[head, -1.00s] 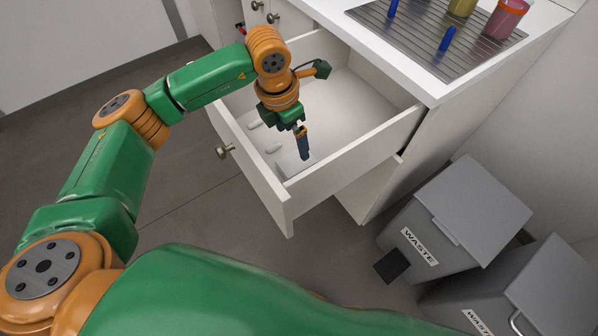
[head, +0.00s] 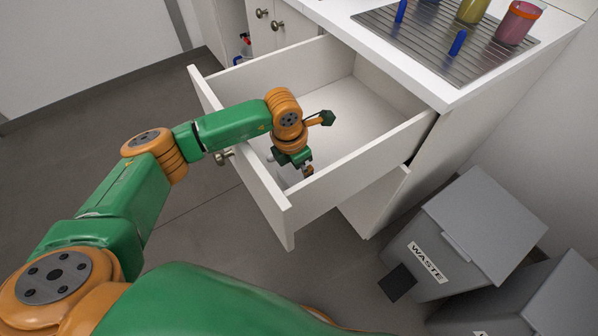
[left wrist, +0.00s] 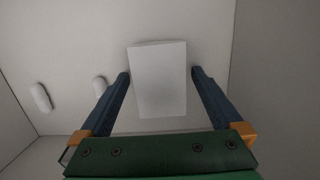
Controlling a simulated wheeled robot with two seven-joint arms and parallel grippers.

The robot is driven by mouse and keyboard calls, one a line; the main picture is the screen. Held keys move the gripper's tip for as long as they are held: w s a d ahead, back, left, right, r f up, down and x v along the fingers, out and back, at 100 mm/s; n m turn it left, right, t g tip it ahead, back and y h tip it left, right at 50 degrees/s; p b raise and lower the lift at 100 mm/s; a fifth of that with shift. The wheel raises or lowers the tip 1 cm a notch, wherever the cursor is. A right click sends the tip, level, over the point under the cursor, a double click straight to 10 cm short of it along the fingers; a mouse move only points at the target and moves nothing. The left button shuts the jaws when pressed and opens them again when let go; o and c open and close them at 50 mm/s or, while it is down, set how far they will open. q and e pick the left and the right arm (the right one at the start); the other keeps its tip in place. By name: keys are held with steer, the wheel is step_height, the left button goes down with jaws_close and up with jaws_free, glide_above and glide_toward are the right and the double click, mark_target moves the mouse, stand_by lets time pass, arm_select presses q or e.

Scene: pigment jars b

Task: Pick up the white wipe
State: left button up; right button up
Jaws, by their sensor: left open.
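The white wipe (left wrist: 160,82) is a pale rectangular pad on the drawer floor in the left wrist view. My left gripper (left wrist: 160,76) is open, with one blue finger on each side of the wipe. A narrow gap shows between each fingertip and the wipe's edges. In the head view my left gripper (head: 307,171) reaches down into the open drawer near its front corner; its fingertips are hidden behind the drawer's near side wall. I cannot make out the wipe there. My right gripper is not in view.
The open drawer (head: 346,176) has walls close around my left gripper. Two small white rounded pieces (left wrist: 41,97) (left wrist: 100,87) lie left of the wipe. A grey waste bin (head: 485,225) stands right of the drawer. Jars and blue objects stand on the ridged counter mat (head: 425,50).

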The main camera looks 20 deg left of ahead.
arm_select(q)
steer(key=shift+f, duration=0.2)
steer(key=shift+r, duration=0.1)
steer(key=c, duration=1.3)
